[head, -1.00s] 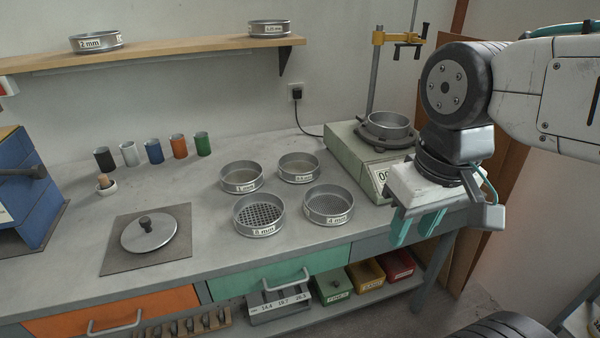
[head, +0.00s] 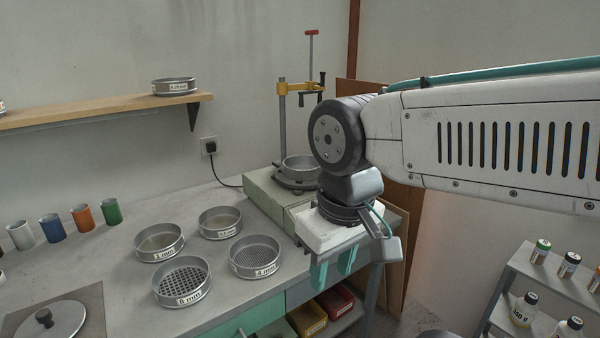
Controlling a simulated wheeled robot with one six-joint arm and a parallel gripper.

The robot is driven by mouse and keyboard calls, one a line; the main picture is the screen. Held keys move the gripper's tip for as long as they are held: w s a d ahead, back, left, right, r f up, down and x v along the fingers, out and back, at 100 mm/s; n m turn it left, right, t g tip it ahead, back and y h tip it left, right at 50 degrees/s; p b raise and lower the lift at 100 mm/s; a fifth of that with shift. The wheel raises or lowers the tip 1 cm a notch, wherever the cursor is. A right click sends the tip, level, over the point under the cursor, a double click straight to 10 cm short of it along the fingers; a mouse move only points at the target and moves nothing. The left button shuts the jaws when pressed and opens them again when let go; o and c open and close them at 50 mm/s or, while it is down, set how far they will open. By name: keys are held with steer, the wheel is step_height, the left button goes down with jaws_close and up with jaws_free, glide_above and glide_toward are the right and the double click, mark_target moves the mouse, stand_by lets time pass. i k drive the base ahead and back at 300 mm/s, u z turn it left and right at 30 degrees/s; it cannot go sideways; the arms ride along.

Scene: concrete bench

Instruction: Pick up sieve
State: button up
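Several round metal sieves stand on the bench: one labelled 8 mm (head: 182,283), one labelled 4 mm (head: 255,257), one that seems labelled 1 mm (head: 159,241) and a smaller one with an unreadable label (head: 220,222). Another sieve (head: 175,86) sits on the wall shelf. A metal pan or sieve (head: 300,168) rests on the pale green shaker at the back. My gripper (head: 334,272) hangs at the bench's right edge, right of the 4 mm sieve and apart from it. Its two teal fingers point down, spread apart, with nothing visible between them.
The shaker (head: 268,200) and its clamp stand (head: 283,120) stand behind my gripper. Several coloured cups line the wall at left. A lid (head: 48,322) lies on a mat at lower left. A bottle rack (head: 540,268) stands at right.

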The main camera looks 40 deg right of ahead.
mark_target(218, 222)
steer(key=z, duration=0.55)
steer(key=k, duration=0.65)
steer(key=z, duration=0.95)
steer(key=i, duration=1.35)
steer(key=u, duration=0.9)
steer(key=i, duration=0.55)
steer(key=u, duration=0.65)
